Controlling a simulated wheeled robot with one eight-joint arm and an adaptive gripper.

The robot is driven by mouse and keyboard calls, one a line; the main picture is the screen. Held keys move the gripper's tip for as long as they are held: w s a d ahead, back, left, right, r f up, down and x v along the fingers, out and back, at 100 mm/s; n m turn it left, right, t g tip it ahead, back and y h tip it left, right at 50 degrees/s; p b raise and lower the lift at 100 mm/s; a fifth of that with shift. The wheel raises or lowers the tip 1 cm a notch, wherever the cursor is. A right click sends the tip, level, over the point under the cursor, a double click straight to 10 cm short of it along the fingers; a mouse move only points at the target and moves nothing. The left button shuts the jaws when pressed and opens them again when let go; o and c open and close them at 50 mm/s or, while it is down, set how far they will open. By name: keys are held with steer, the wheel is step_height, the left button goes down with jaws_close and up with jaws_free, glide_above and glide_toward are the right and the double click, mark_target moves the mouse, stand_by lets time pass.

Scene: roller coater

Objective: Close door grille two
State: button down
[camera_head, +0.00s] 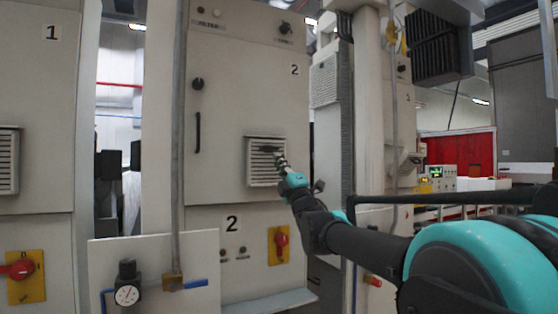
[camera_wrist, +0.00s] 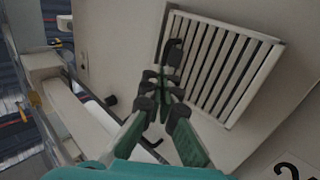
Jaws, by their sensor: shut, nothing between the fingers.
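The white slatted grille (camera_head: 258,174) is on the grey door panel (camera_head: 232,100) marked 2. It fills the upper right of the wrist view (camera_wrist: 222,68), where it looks tilted. Its frame stands out a little from the panel; I cannot tell whether it sits fully flush. My gripper (camera_head: 279,158) is in front of the right part of the grille. In the wrist view my gripper (camera_wrist: 172,72) has its fingers together and empty, over the grille's left edge. The fingers hide part of that edge, and I cannot tell whether they touch it.
A black vertical handle (camera_head: 197,132) and a dark knob (camera_head: 198,84) are on the panel left of the grille. A grey vertical pipe (camera_head: 179,120) runs in front of the panel's left side. A red switch (camera_head: 281,240) on a yellow plate is below the grille.

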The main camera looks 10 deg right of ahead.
steer(key=s+r+v, duration=0.1)
steer(key=v, duration=0.9)
steer(key=d+f+m+g+h, duration=0.25)
steer(key=f+m, duration=0.25)
steer(key=f, duration=0.6)
steer(key=w+d+f+m+g+h, duration=0.15)
steer(key=f+m+g+h, duration=0.3)
steer(key=f, duration=0.75)
steer(key=d+f+m+g+h, duration=0.3)
steer(key=f+m, duration=0.3)
steer(key=f, duration=0.5)
steer(key=s+a+f+m+g+y, duration=0.2)
steer(key=s+f+m+g, duration=0.4)
steer(key=s+f, duration=1.5)
step_height(320, 180, down, 4)
steer(key=a+g, duration=0.1)
steer(key=g, duration=0.3)
steer(key=shift+s+a, duration=0.25)
steer(key=shift+s, duration=0.05)
steer(key=shift+r, duration=0.15)
